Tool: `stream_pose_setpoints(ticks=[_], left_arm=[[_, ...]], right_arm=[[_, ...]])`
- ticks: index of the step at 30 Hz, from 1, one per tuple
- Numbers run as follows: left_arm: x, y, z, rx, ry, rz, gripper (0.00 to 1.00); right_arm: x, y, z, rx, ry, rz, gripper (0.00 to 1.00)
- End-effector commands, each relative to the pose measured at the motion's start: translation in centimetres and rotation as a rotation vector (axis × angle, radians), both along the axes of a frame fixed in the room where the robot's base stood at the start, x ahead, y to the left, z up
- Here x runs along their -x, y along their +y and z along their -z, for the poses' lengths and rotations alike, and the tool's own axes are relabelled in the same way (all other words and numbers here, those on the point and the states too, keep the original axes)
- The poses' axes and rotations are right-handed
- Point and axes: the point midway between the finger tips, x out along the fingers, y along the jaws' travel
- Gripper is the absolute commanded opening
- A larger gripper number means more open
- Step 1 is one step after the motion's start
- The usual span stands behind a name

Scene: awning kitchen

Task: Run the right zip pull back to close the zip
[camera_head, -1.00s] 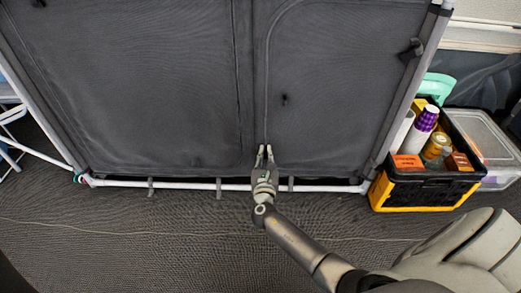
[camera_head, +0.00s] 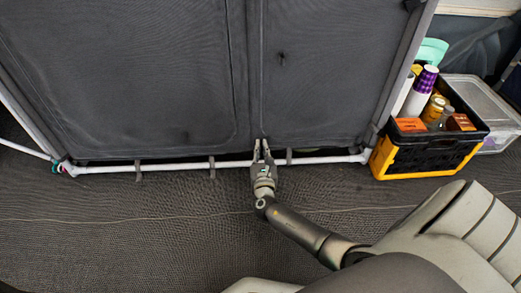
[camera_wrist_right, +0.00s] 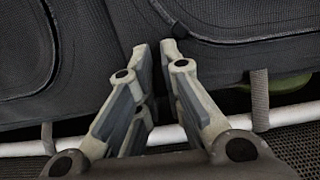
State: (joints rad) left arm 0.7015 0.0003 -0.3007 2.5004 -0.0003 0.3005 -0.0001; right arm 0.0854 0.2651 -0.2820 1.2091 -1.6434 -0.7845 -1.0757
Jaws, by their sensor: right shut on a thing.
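A dark grey fabric cupboard (camera_head: 120,75) with a pale tube frame fills the upper head view. The curved zip line (camera_head: 262,70) of its right panel (camera_head: 330,75) runs down to my right gripper (camera_head: 262,146). My right gripper is shut at the lower part of this line, a little above the bottom tube. In the right wrist view its fingertips (camera_wrist_right: 155,48) are close together against the fabric. The zip pull between them is too hidden to make out. My left gripper is out of view.
The pale bottom tube (camera_head: 200,165) with fabric straps crosses just below the gripper. A black and yellow crate (camera_head: 425,157) of bottles and boxes stands to the right, beside a clear lidded bin (camera_head: 485,105). The dark floor (camera_head: 130,225) in front is bare.

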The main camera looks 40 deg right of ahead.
Motion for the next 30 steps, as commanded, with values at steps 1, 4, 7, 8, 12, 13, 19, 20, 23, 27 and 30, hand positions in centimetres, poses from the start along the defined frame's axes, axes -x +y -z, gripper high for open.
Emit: stream_pose_setpoints(ticks=[1, 4, 7, 8, 12, 13, 19, 20, 23, 27, 30], left_arm=[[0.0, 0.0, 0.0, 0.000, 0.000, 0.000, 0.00], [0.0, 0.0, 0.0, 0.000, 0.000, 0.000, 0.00], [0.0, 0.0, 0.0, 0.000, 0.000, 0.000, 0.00], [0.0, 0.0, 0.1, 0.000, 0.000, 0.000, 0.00], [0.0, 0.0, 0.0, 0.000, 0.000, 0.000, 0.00], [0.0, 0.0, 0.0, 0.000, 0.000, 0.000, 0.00], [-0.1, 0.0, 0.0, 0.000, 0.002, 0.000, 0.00], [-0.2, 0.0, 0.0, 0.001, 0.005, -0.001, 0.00], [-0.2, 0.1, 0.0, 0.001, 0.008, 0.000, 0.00], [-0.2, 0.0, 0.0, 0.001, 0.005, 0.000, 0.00], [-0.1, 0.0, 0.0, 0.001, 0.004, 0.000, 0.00]], right_arm=[[0.1, 0.0, 0.5, -0.004, 0.010, -0.002, 0.00], [0.1, 0.0, 0.5, -0.004, 0.010, -0.002, 0.00], [0.2, 0.0, 0.6, -0.005, 0.011, -0.003, 0.12], [0.2, 0.0, 0.6, -0.004, 0.013, -0.003, 0.16], [0.1, 0.0, 0.5, -0.004, 0.010, -0.002, 0.31], [0.1, 0.0, 0.4, -0.003, 0.009, -0.002, 0.31], [0.1, 0.0, 0.3, -0.003, 0.006, -0.001, 0.31], [0.1, 0.0, 0.3, -0.002, 0.006, -0.001, 0.31], [0.0, 0.0, 0.0, -0.003, 0.004, -0.001, 0.31], [0.0, 0.0, -1.0, -0.005, 0.003, 0.000, 0.31], [0.1, 0.0, -2.3, -0.005, 0.002, -0.001, 0.31]])
